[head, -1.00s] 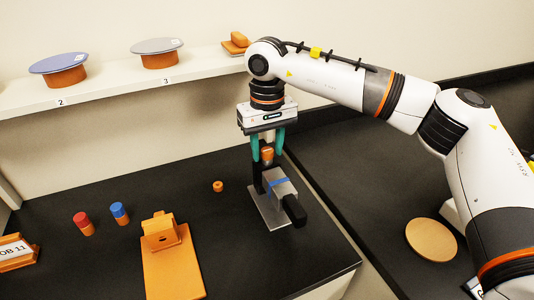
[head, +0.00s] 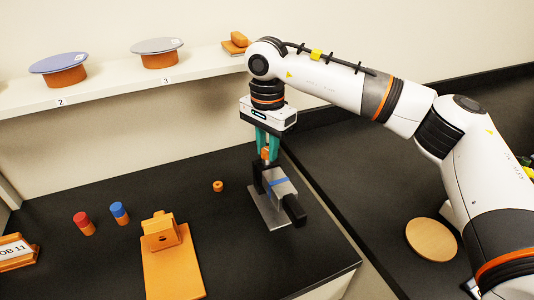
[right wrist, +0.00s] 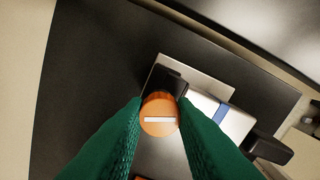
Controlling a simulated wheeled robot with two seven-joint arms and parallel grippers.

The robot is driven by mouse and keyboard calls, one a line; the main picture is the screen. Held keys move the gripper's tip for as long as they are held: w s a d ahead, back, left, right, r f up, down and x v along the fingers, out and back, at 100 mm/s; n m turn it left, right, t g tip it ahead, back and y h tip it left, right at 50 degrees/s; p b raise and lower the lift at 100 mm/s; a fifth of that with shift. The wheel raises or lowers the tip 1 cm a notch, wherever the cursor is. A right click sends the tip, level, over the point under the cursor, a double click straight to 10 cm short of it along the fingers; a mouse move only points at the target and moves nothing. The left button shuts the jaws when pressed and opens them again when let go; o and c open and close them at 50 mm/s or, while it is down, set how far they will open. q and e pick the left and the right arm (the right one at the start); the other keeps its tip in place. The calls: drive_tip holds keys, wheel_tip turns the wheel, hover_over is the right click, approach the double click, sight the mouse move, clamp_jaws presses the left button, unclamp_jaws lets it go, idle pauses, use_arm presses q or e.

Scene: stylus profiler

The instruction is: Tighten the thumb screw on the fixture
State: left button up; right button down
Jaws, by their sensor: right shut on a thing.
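The fixture (head: 268,212) is a grey metal plate with a black upright post, a pale block with a blue band, and a black handle at its near end. The thumb screw (head: 265,154) is an orange round knob at the top of the black post. In the right wrist view its orange head (right wrist: 158,128) shows a white bar across it. My right gripper (head: 267,152) points down with green fingers shut on the thumb screw, one finger on each side. It also shows in the right wrist view (right wrist: 159,108). My left gripper is not in view.
An orange stand (head: 170,265), a small orange ring (head: 218,186), and red-topped (head: 83,222) and blue-topped (head: 119,212) pegs are on the black bench left of the fixture. A shelf (head: 125,88) with round discs runs along the wall. A tan disc (head: 431,246) lies at right.

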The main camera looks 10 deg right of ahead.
drive_tip(key=m, duration=1.8)
drive_tip(key=shift+m, duration=0.3)
drive_tip(key=m, duration=0.5)
drive_tip(key=c, duration=1.4)
unclamp_jaws()
